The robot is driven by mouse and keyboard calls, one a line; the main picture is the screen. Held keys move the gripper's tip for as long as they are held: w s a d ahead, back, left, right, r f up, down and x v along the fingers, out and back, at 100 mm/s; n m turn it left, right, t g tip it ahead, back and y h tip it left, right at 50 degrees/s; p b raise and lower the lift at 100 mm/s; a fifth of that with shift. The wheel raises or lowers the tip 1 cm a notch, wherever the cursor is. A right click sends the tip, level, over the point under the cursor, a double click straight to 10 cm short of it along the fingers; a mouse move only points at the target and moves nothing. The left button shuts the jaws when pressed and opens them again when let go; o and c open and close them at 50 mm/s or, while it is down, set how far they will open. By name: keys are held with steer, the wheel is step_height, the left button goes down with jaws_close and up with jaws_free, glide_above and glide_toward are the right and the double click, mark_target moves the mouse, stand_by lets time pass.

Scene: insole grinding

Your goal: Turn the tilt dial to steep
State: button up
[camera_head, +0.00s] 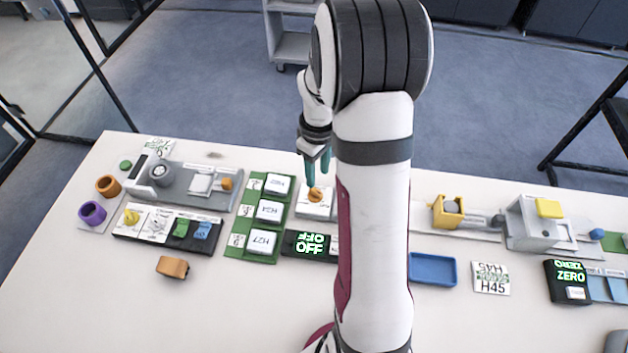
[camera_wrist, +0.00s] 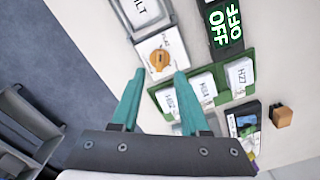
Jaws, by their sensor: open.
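The tilt dial (camera_head: 315,194) is a round orange knob on a white plate, near the back middle of the table. In the wrist view the dial (camera_wrist: 158,60) appears just beyond the fingertips, between their lines, with small lettering around it that is too small to read surely. A plate marked with letters like "TILT" (camera_wrist: 142,11) lies beside it. My gripper (camera_head: 318,174) points down over the dial with teal fingers apart. In the wrist view my gripper (camera_wrist: 160,73) is open with nothing between its fingers. The exact gap to the dial is hard to tell.
A green rack (camera_head: 246,238) with white labelled blocks stands left of the dial. A black display (camera_head: 306,244) reads OFF in front. A grey machine (camera_head: 190,188) is further left; a blue tray (camera_head: 432,269) lies right. My arm hides the table's middle.

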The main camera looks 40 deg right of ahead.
mark_target(317, 192)
step_height(317, 192, down, 7)
steer(key=shift+r, duration=0.15)
jaws_close()
